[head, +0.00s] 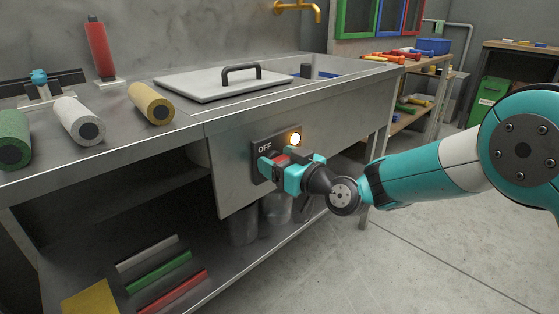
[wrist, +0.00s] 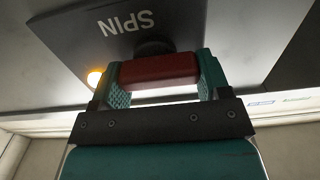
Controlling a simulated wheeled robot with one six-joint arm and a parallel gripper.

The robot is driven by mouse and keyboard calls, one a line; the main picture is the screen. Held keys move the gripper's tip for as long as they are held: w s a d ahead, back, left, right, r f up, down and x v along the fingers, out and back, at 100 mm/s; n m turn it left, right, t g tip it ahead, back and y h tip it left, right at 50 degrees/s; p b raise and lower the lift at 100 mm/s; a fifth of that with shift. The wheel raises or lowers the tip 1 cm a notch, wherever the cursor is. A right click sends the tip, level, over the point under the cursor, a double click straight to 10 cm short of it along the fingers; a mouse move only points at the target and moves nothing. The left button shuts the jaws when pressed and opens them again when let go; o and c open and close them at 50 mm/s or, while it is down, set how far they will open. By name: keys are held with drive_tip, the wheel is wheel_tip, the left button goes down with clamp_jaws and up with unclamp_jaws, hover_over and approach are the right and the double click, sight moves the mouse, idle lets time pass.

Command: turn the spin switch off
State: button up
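The spin switch is a dark plate (head: 257,137) on the front of the steel sink unit. The word OFF shows on it in the head view, and SPIN shows upside down on the plate in the wrist view (wrist: 97,30). Its red handle (wrist: 158,70) stands out from the plate on a dark round shaft. A round lamp (head: 294,139) on the plate glows orange; it also glows in the wrist view (wrist: 94,78). My gripper (head: 284,162) is at the plate, its teal fingers against both ends of the red handle. The rest of the plate's lettering is hidden.
The steel counter (head: 180,142) carries a grey lid (head: 215,84) and green, white and yellow rolls. Metal buckets (head: 277,208) stand below the sink. A lower shelf holds coloured bars. The floor (head: 400,265) at right is clear.

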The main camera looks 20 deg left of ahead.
drive_tip(key=shift+c, duration=1.4)
drive_tip(key=m+p, duration=0.1)
drive_tip(key=m, duration=0.2)
drive_tip(key=shift+w+r+m, duration=0.1)
drive_tip(key=shift+r+m, duration=0.05)
drive_tip(key=shift+m, duration=0.25)
drive_tip(key=m+p, duration=0.2)
drive_tip(key=m, duration=0.2)
drive_tip(key=shift+w+d+m, duration=0.1)
drive_tip(key=shift+w+m, duration=0.05)
drive_tip(key=shift+m, duration=0.15)
drive_tip(key=m+p, duration=0.3)
drive_tip(key=m, duration=0.2)
drive_tip(key=shift+w, duration=0.15)
drive_tip(key=shift+w+d+f+m+p, duration=0.15)
drive_tip(key=shift+m+p, duration=0.3)
drive_tip(key=shift+m, duration=0.65)
drive_tip(key=shift+s+a+f+m+p, duration=0.15)
drive_tip(key=shift+m+p, duration=0.3)
drive_tip(key=shift+m, duration=0.65)
drive_tip(key=shift+w+d+f, duration=0.1)
